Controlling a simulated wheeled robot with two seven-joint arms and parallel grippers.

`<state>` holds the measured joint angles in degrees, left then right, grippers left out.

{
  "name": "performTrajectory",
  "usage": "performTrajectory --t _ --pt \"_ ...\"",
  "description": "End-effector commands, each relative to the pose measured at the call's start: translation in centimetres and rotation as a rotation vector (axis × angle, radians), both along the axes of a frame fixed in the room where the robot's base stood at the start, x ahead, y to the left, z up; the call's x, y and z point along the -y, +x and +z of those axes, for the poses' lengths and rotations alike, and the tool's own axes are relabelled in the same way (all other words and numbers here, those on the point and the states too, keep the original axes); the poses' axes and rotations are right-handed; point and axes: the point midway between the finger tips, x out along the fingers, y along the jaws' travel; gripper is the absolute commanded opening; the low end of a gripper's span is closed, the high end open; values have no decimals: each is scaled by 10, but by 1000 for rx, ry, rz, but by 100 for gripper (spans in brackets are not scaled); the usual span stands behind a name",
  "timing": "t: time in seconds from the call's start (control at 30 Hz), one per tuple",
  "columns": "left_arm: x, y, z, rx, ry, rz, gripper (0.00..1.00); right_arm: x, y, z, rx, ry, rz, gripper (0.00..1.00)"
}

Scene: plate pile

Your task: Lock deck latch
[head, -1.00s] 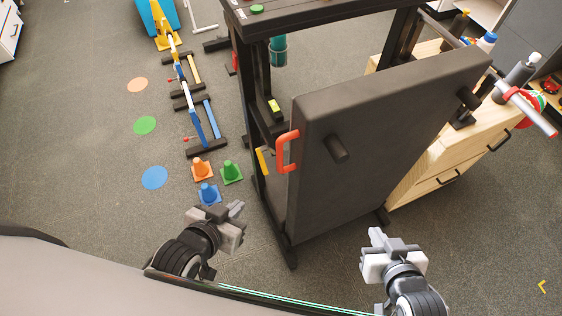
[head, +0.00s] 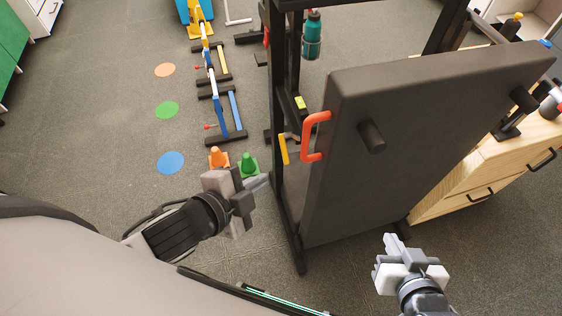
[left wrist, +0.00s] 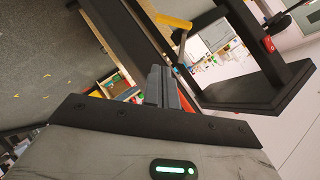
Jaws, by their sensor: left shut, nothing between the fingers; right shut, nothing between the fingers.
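The dark folded deck (head: 420,140) stands tilted upright in a black frame, with a red handle (head: 308,136) on its left edge. A yellow lever (head: 284,149), apparently the latch, sits on the frame just left of that handle. It looks like the same yellow lever (left wrist: 173,20) near the top of the left wrist view. My left gripper (head: 262,181) is shut and empty, below and left of the lever and apart from it. Its closed fingers (left wrist: 163,87) show in the wrist view. My right gripper (head: 390,243) is shut and empty below the deck's lower edge.
A black frame upright (head: 290,215) stands just right of my left gripper. An orange cone (head: 218,157) and a green cone (head: 248,164) are behind that gripper. A wooden cabinet (head: 490,180) stands right of the deck. Floor at left is open.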

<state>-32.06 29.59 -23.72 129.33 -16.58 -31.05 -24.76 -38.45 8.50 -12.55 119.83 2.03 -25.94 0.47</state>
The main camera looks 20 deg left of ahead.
Motion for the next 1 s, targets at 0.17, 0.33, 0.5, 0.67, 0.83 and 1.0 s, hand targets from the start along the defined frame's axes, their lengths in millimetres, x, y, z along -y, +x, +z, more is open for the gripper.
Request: performTrajectory --t 0.17,0.33,0.5,0.67,0.83,1.0 --pt "4 11 -6 2 -1 2 0 0 0 -1 0 0 0 0" --pt "14 38 -22 3 -3 3 0 0 0 -3 0 2 -1 0" --pt "25 68 -41 2 -3 3 0 0 1 -4 2 8 -2 0" --pt "26 89 -59 -1 0 2 0 -1 1 -5 5 14 -3 0" --pt "18 101 -73 -2 -2 2 0 -2 1 -6 6 19 -6 0" --pt "14 105 -78 -2 -2 1 0 -2 1 -5 6 25 -9 0"
